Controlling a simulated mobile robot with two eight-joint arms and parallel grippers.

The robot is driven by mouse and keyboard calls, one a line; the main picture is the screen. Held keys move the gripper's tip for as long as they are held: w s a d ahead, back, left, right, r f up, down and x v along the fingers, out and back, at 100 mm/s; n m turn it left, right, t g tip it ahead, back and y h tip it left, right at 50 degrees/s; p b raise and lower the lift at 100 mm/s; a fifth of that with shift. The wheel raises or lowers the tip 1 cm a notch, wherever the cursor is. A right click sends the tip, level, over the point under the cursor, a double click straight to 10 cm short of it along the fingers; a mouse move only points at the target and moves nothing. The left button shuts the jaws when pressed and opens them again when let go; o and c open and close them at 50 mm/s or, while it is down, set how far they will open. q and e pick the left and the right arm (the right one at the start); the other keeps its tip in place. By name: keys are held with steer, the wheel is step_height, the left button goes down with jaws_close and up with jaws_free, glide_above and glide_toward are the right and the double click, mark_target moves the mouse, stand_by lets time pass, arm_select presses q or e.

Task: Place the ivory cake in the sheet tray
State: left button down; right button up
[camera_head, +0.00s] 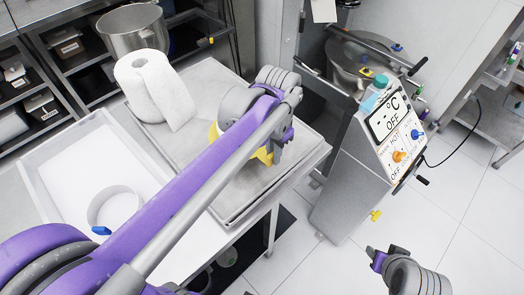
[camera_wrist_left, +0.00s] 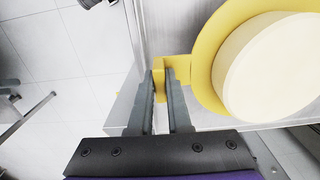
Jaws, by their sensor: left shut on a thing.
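The ivory cake (camera_wrist_left: 282,68) is a pale round disc lying in a yellow round holder (camera_wrist_left: 208,80) with a side tab, in the left wrist view. My left gripper (camera_wrist_left: 161,85) is shut on that tab, with the cake to its right. In the head view the yellow holder (camera_head: 262,155) shows only in part under my left gripper (camera_head: 275,146); my arm hides the cake. The grey metal sheet tray (camera_head: 240,197) lies beneath, on the table. I cannot tell whether the holder touches it. My right gripper (camera_head: 378,258) is at lower right, away from the table; its jaw opening is unclear.
A paper towel roll (camera_head: 145,92) stands at the tray's back left. A white tray (camera_head: 75,165) with a pale ring (camera_head: 113,207) lies to the left. A steel bowl (camera_head: 135,30) is behind. A machine with a control panel (camera_head: 388,118) stands at right, beyond the table edge.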

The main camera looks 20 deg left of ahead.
mark_target(272, 172)
arm_select(q)
steer(key=shift+f, duration=2.65)
steer(key=shift+w+f, duration=0.1)
steer(key=shift+f, duration=0.1)
steer(key=c, duration=1.2)
jaws_free()
steer(key=shift+o, duration=0.3)
steer(key=shift+r, duration=0.15)
steer(key=shift+r, duration=0.3)
step_height(272, 172, up, 12)
steer(key=shift+f+p, duration=0.25)
steer(key=shift+p, duration=0.05)
